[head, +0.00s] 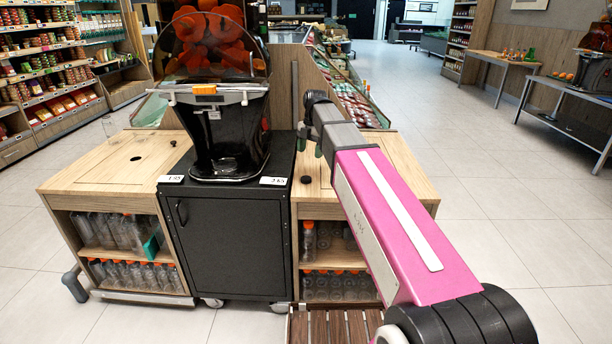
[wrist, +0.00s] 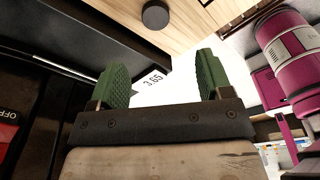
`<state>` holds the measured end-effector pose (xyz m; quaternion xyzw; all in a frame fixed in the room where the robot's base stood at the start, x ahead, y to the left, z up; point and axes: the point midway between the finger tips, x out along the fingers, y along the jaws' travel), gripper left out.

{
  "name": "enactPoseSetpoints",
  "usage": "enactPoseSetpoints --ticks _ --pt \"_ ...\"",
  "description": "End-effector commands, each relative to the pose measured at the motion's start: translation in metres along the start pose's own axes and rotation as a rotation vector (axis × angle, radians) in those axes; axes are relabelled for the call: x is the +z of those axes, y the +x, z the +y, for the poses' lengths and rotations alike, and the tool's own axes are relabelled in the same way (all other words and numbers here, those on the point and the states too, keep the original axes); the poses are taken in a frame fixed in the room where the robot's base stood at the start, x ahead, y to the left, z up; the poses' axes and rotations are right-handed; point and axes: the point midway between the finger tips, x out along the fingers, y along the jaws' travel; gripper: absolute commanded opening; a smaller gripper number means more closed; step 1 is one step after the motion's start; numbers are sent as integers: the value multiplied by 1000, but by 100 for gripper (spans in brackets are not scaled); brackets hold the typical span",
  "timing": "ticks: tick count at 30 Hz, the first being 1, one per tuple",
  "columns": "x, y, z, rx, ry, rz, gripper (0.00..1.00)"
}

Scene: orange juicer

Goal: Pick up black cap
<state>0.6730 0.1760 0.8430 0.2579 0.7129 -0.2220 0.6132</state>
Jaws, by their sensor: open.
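The black cap (wrist: 155,14) is a small round dark disc on the light wooden surface at the top of the wrist view. In the head view a small dark disc, which looks like the same cap (head: 307,179), lies on the right wooden counter beside the juicer cabinet. My gripper (wrist: 162,78) is open, with its two green fingers apart and nothing between them. The cap lies beyond the fingertips, clear of both. In the head view my arm hides most of the gripper; a bit of green finger shows near the counter.
The juicer (head: 228,110) stands on a black cabinet (head: 235,240) just left of my gripper. A white price card (wrist: 152,82) shows between the fingers. The left wooden counter (head: 110,165) has a dark hole and another small dark piece. Bottles (head: 130,272) fill the shelves below.

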Motion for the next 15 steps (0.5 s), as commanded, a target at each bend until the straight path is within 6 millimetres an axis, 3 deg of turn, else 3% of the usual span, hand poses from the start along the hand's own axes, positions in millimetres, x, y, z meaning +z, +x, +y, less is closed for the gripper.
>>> enactPoseSetpoints --ticks 15 --pt "0 54 0 0 0 0 72"
